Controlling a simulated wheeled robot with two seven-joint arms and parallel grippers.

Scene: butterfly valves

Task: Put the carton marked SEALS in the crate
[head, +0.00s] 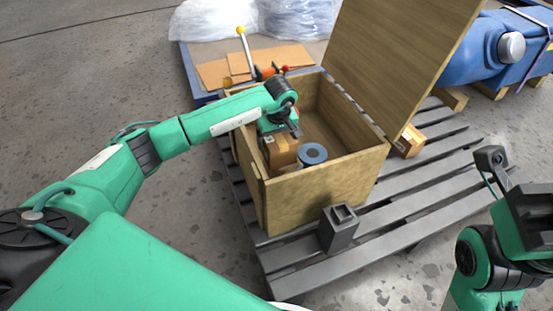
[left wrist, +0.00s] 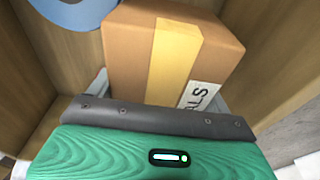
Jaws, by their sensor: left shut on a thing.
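The brown SEALS carton (head: 281,150) is inside the open wooden crate (head: 320,195), near its left wall. In the left wrist view the carton (left wrist: 170,50) shows yellow tape and a white label ending in "ALS". My left gripper (head: 282,131) reaches over the crate's left wall and is shut on the carton, its grey fingers at either side in the wrist view. Whether the carton rests on the crate floor is hidden. My right gripper (head: 520,205) is at the right edge, away from the crate; its jaws cannot be made out.
A blue-grey ring (head: 313,153) lies in the crate beside the carton. The crate's lid (head: 400,50) stands open behind. On the grey pallet (head: 420,215) are a dark square tube (head: 339,230) and a small carton (head: 410,141). A blue valve body (head: 500,45) is at top right.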

